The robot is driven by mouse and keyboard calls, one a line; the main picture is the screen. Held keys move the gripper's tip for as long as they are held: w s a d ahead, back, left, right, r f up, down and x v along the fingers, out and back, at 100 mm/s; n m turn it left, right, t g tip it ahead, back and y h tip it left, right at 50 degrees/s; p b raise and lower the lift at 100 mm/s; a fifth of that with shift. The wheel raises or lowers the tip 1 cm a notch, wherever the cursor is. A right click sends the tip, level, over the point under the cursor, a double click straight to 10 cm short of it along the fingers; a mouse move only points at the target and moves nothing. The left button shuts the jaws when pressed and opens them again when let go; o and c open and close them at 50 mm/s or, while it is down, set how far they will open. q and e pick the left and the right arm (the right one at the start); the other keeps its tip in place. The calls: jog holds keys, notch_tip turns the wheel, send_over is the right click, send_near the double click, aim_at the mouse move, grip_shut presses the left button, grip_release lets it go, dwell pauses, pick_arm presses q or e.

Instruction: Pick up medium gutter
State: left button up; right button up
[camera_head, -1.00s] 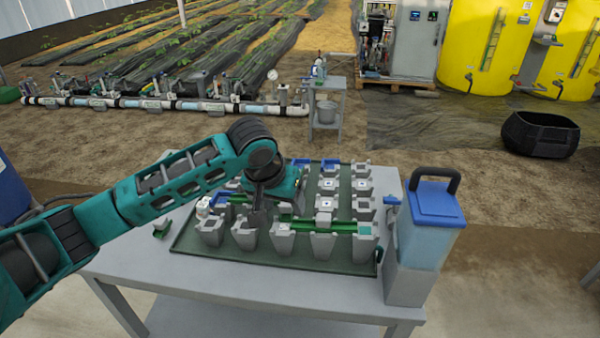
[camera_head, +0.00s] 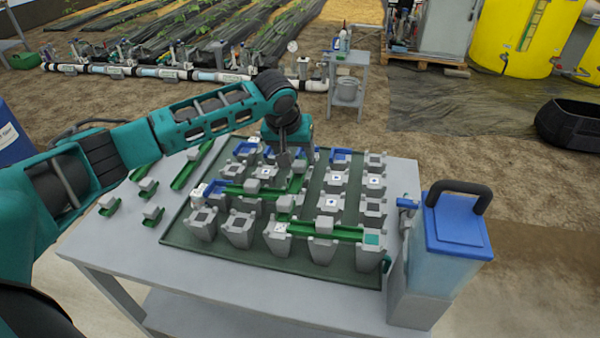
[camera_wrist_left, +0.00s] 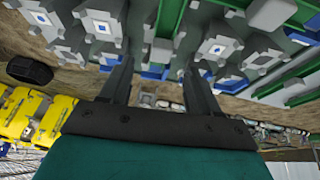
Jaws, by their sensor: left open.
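Green gutters of different lengths show in the head view; I cannot tell surely which is the medium one. On the tray, one long gutter (camera_head: 325,230) runs along the front blocks, one (camera_head: 246,189) lies behind it, and another (camera_head: 297,182) runs front to back. A longer loose gutter (camera_head: 186,176) and several short ones (camera_head: 109,207) lie on the table left of the tray. My left gripper (camera_head: 284,160) is above the tray's back half, pointing down. Its fingers (camera_wrist_left: 158,75) are apart with nothing held between them. My right gripper is not in view.
The dark green tray (camera_head: 185,240) holds rows of grey blocks and blue pieces on the grey table (camera_head: 130,245). A blue-lidded container (camera_head: 445,240) stands at the right front corner. A small side table (camera_head: 347,60) with a bucket stands behind.

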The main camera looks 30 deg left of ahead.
aim_at(299, 163)
pick_arm(q)
jog(key=x, duration=0.4)
jog(key=shift+a+f+b, duration=0.1)
jog(key=shift+f+b, duration=0.2)
jog(key=shift+b, duration=0.1)
jog(key=shift+w+f, duration=0.15)
jog(key=shift+f, duration=0.15)
grip_shut()
jog(key=shift+r, duration=0.15)
notch_tip(299, 163, up, 20)
jog(key=p, duration=0.2)
